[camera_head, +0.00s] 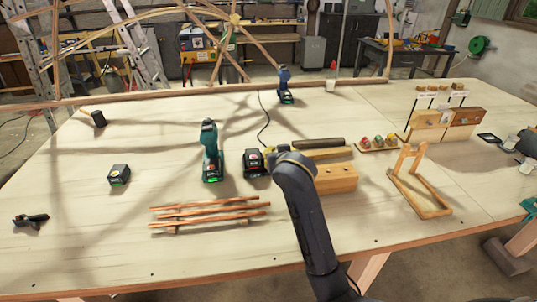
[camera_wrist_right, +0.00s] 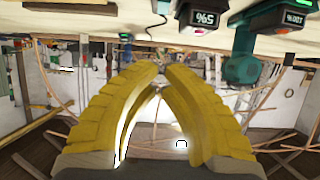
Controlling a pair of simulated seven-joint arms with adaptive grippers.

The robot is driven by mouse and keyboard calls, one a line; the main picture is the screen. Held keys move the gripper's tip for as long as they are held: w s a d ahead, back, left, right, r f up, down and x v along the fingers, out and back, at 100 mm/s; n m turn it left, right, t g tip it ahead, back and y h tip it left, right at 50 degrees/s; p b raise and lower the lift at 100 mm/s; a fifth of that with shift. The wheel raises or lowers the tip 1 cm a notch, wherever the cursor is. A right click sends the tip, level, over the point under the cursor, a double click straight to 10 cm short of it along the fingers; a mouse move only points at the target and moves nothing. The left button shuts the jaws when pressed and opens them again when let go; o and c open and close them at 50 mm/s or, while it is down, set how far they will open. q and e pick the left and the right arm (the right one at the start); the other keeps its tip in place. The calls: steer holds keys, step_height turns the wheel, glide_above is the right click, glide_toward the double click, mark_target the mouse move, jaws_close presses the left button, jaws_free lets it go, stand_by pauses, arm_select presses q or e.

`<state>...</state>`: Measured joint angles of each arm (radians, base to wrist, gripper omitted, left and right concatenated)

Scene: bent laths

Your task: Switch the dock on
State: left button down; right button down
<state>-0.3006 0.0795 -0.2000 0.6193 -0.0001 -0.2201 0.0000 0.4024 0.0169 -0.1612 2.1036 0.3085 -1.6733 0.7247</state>
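The dock (camera_head: 254,162) is a dark block with a red mark and a black cable, on the table in the middle. It also seems to be the dark block with a percent display in the right wrist view (camera_wrist_right: 203,18), shown upside down. My right gripper (camera_head: 269,151) is just right of the dock, mostly hidden by its own wrist in the head view. In the right wrist view its yellow fingers (camera_wrist_right: 161,72) come together at the tips with nothing between them. I cannot tell whether it touches the dock. My left gripper is not in view.
A teal drill (camera_head: 211,152) stands left of the dock. Bent laths (camera_head: 208,213) lie in front, a black battery (camera_head: 119,175) farther left. A wooden block (camera_head: 336,178) is close on the right, with a wooden frame (camera_head: 420,190) beyond.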

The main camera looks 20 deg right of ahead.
steer(key=x, duration=1)
steer(key=shift+w+d+f, duration=0.1)
steer(key=shift+w+f, duration=0.05)
steer(key=shift+f, duration=0.4)
steer(key=shift+w+f, duration=0.2)
steer(key=shift+f, duration=0.35)
steer(key=shift+w+f, duration=0.15)
steer(key=shift+f, duration=0.3)
steer(key=shift+w+f, duration=0.2)
steer(key=shift+f, duration=0.2)
